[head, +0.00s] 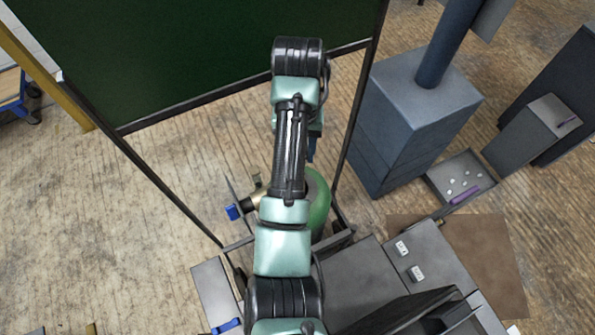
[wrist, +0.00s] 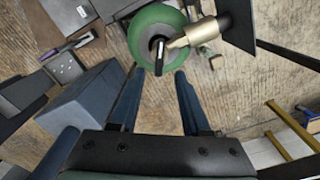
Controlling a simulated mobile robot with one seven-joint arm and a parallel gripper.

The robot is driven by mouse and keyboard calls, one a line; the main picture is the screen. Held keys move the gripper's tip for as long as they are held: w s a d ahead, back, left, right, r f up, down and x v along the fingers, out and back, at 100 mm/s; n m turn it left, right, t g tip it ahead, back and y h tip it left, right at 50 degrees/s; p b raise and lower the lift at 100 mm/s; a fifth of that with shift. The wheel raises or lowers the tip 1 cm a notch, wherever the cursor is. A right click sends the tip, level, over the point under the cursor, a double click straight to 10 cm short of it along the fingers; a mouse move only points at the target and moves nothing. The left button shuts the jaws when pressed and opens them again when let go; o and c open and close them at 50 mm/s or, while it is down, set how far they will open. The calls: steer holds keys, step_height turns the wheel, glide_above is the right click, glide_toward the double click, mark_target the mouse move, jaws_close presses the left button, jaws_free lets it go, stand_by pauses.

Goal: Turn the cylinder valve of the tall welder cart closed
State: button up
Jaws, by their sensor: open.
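The green gas cylinder (wrist: 150,18) stands at the top middle of the wrist view, seen from above. A dark lever-like piece (wrist: 159,48) with a pale end sits at its top, beside a brass fitting (wrist: 202,33). I cannot tell its exact turn position. My gripper (wrist: 158,73) is open and empty, its two blue fingers apart just below the dark piece in the picture, with no contact visible. In the head view the green cylinder (head: 319,200) is partly hidden behind my arm, with the brass fitting (head: 252,199) to its left. My gripper is mostly hidden there.
A dark green panel (head: 200,50) in a dark frame stands behind the cylinder. A blue-grey cabinet (head: 412,110) with a pipe stands to the right. Grey flat surfaces (head: 365,275) fill the lower middle. Bare floor shows at left.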

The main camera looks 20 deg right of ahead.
step_height(320, 180, down, 2)
steer(key=shift+f+b, duration=0.1)
steer(key=shift+b, duration=0.4)
steer(key=shift+f+p, duration=0.65)
steer(key=shift+f, duration=1.75)
steer(key=shift+c, duration=0.2)
jaws_close()
